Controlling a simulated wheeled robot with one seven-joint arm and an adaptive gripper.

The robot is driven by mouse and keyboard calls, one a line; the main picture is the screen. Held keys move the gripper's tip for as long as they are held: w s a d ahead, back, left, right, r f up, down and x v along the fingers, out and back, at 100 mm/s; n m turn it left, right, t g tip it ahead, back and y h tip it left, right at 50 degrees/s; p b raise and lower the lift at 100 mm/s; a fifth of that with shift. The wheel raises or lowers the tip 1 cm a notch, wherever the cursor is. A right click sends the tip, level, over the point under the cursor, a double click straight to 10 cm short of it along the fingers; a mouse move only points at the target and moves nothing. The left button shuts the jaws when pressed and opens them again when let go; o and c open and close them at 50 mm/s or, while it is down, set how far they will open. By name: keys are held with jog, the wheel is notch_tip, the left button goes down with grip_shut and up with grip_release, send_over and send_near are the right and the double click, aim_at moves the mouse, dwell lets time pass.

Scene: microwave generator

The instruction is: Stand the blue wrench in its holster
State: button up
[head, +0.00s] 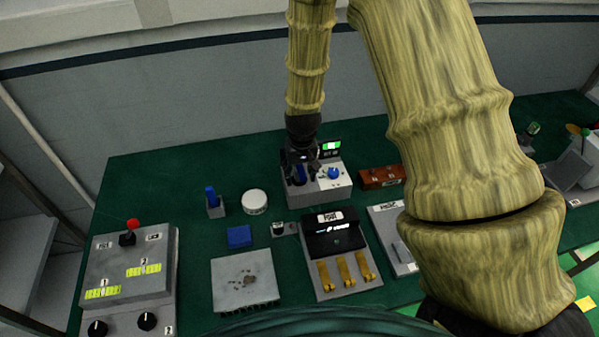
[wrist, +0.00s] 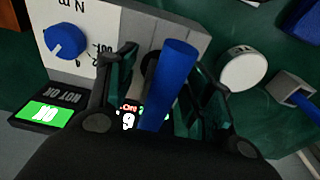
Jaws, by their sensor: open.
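A blue upright piece (head: 211,196), which looks like the blue wrench, stands in a small grey holder (head: 215,210) left of the white round object. The holder (wrist: 288,88) also shows at the right of the wrist view with blue in it. My gripper (head: 300,158) is at the grey box with the blue knob, apart from the holder. Its jaws are open around a blue bar-shaped handle (wrist: 172,75) at that box; whether they touch it I cannot tell. The handle's lower end is hidden by my gripper. Which blue piece is the wrench is not certain.
The box with the blue knob (head: 333,173) has a green-lit display (wrist: 45,113). A white round object (head: 255,202) and a flat blue block (head: 239,236) lie nearby on the green table (head: 150,190). A red-knobbed panel (head: 125,275) stands at left, a black-lidded unit (head: 335,240) in front.

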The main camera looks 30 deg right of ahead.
jog(key=r, duration=0.4)
jog(key=s+r, duration=0.1)
jog(key=r, duration=0.6)
jog(key=shift+s+a+r, duration=0.15)
jog(key=shift+s+r, duration=0.05)
jog(key=shift+r, duration=0.2)
